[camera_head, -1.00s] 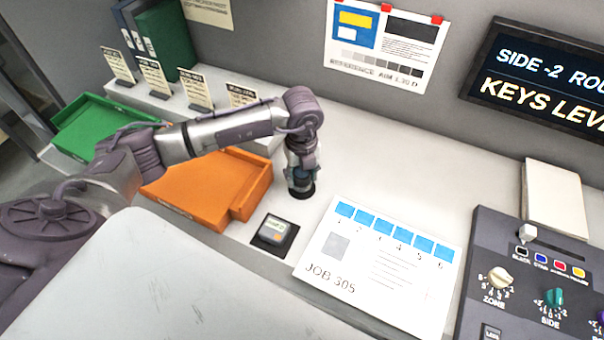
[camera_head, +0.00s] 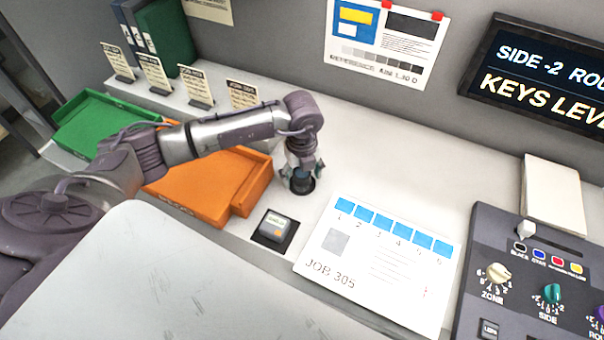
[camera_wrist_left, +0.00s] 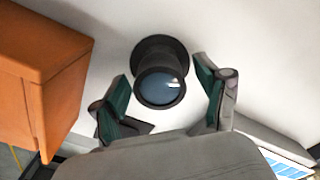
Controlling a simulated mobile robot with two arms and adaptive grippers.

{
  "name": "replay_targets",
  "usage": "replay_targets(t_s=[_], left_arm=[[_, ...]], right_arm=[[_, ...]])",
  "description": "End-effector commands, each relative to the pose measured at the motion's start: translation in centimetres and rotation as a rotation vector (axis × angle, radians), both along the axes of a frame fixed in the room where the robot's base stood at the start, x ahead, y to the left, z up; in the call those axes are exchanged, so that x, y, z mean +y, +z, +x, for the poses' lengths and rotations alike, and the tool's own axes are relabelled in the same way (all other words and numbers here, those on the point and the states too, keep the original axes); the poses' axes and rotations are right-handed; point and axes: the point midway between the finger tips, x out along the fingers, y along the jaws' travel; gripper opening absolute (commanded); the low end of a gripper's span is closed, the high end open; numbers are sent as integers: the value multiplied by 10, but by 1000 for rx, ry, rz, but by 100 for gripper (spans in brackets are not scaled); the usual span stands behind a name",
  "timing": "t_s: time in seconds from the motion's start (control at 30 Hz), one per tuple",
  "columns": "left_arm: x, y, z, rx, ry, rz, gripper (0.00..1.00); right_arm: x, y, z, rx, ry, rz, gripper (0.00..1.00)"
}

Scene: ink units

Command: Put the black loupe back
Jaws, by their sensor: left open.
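The black loupe (camera_head: 302,181) stands upright on the white counter, just right of the orange tray. There is a round black base at its foot; I cannot tell whether that is part of the loupe or a separate pad. In the left wrist view the loupe (camera_wrist_left: 160,78) shows its glassy top. My left gripper (camera_head: 302,168) is directly above it, pointing down. In the left wrist view its two fingers (camera_wrist_left: 168,98) are spread, one on each side of the loupe, with visible gaps. My right gripper is not in view.
The orange tray (camera_head: 262,190) is close on the left, with a green tray (camera_head: 75,118) beyond. A small device (camera_head: 274,229) on a dark pad and the JOB 305 sheet (camera_head: 375,285) lie in front. A control console (camera_head: 530,250) is at right. The counter behind the loupe is clear.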

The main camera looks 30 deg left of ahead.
Motion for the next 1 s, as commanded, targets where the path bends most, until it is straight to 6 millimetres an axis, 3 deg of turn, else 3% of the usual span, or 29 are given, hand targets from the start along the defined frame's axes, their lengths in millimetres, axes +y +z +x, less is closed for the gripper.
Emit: replay_targets(t_s=[0.17, 0.6, 0.8, 1.0], left_arm=[[0, 17, 2, -5, -1, -2, 74], [0, 104, 1, -4, 0, 0, 74], [0, 121, 0, -1, 0, 0, 74], [0, 123, 0, 0, 0, 0, 74]], right_arm=[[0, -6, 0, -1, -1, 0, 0], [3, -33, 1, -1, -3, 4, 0], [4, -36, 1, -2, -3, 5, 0], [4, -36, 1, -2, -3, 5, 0]])
